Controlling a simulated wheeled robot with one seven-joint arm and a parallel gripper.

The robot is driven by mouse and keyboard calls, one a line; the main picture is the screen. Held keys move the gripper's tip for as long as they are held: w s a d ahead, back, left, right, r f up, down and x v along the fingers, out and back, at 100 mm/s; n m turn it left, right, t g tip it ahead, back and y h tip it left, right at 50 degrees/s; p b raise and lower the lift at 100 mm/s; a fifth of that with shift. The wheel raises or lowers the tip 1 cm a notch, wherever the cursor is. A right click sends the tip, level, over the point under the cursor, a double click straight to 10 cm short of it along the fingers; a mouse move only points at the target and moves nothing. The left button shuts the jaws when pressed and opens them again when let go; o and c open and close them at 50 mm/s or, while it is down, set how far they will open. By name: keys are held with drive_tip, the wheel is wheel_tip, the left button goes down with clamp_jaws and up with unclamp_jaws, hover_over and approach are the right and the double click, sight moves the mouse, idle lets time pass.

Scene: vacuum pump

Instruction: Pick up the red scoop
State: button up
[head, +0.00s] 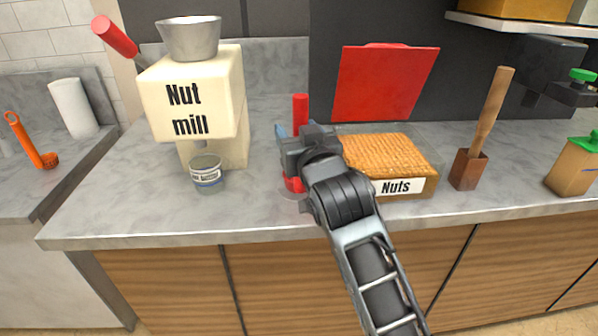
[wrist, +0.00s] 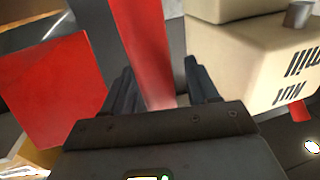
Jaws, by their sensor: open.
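The red scoop stands on the counter between the nut mill and the nuts box. In the head view its upright red handle (head: 300,110) rises behind my gripper (head: 291,134), and a red lower part (head: 293,183) shows below it. My gripper hides the middle. In the wrist view the red handle (wrist: 142,40) runs up between the two dark fingers of my gripper (wrist: 162,78). The fingers are open, one on each side of the handle, with visible gaps. I cannot tell exactly how deep the handle sits between them.
The cream nut mill (head: 205,95) stands left, with a small jar (head: 206,172) before it. The nuts box (head: 410,188) is close right, with a red panel (head: 388,85) behind.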

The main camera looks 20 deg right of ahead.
clamp_jaws()
idle(0.4)
